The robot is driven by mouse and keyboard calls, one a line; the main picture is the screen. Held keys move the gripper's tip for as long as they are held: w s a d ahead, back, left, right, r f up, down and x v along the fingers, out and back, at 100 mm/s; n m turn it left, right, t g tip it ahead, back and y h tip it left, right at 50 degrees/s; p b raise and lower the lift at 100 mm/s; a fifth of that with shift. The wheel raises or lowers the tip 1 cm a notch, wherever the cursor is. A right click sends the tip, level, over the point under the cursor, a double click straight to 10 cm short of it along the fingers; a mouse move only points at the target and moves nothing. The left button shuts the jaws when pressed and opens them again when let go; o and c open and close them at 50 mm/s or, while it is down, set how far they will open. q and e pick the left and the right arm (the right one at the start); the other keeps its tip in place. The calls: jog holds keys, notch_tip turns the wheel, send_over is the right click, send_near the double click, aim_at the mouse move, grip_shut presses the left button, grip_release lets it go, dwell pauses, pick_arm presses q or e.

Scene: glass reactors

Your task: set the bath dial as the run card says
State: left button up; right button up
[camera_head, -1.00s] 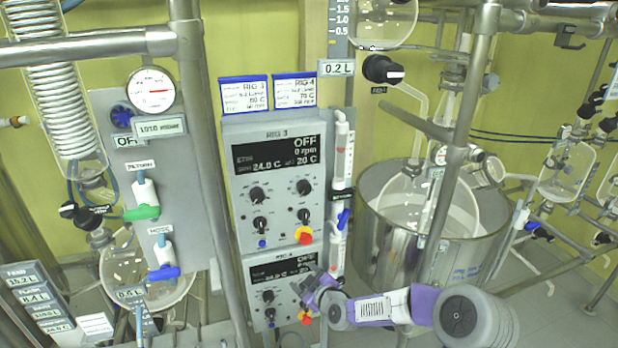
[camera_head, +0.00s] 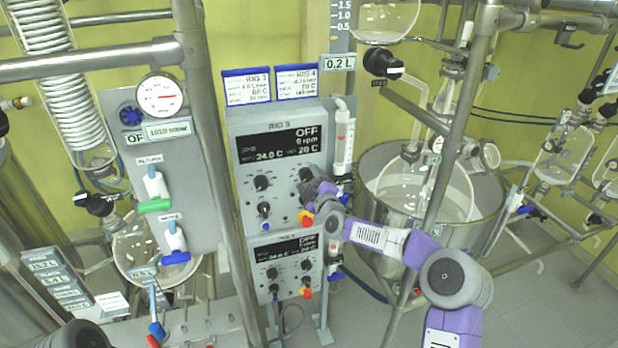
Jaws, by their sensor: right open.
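The RIG 3 control box (camera_head: 283,115) stands mid-view. Its display (camera_head: 281,146) reads OFF, 0 rpm, 24.0 C and 20 C. Dark dials sit below it: an upper left dial (camera_head: 262,183), a lower left dial (camera_head: 264,209) and an upper right dial (camera_head: 305,174). My right gripper (camera_head: 308,188) is open at the right-hand dials, partly covering them; contact cannot be told. The RIG 3 run card (camera_head: 246,88) and RIG 4 run card (camera_head: 297,83) stand on top; their small print is blurred. My left gripper is not in view.
The RIG 4 box (camera_head: 285,268) hangs just below. A red-and-yellow button (camera_head: 306,219) is close under my right gripper. A metal vessel (camera_head: 455,225) stands to the right, and a steel post (camera_head: 215,150) and a valve panel (camera_head: 165,200) to the left.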

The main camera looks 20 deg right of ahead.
jog(key=shift+w, duration=0.35)
jog(key=shift+c, duration=0.3)
